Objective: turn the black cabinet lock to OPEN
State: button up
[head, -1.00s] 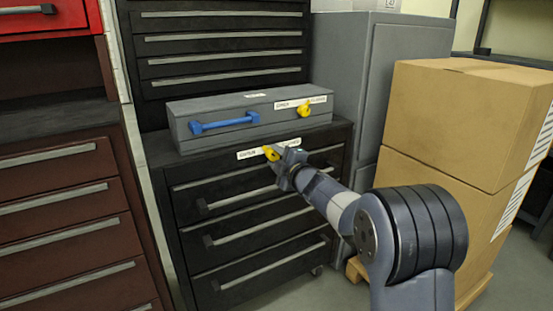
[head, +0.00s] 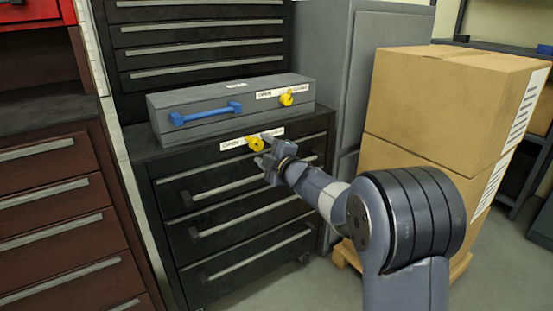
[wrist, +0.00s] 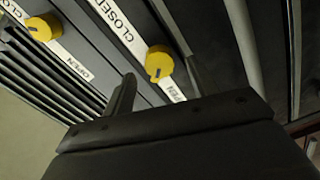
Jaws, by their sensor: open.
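The lock is a yellow knob (head: 255,144) on the top front edge of the black drawer cabinet (head: 160,200), in the middle of a white label strip (head: 233,143). In the wrist view the same yellow knob (wrist: 158,62) lies between CLOSED and OPEN wording. Which word it points at is hard to tell. My gripper (head: 266,150) is open just right of the knob in the head view. In the wrist view my gripper (wrist: 157,88) has one dark finger on each side of the knob, with gaps visible and nothing held.
A grey box (head: 200,128) on the cabinet has a blue handle (head: 207,113) and another yellow knob (head: 287,98), which also shows in the wrist view (wrist: 44,28). Cardboard boxes (head: 440,105) stand on a pallet at right. Brown drawers (head: 50,200) stand at left.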

aim_at(256, 144)
jog(key=p+v, duration=0.1)
jog(key=v, duration=0.7)
jog(key=b+x, duration=0.1)
jog(key=x, duration=0.9)
jog(key=shift+w+a+b, duration=0.2)
jog(key=shift+w+b, duration=0.1)
jog(key=shift+s, duration=0.1)
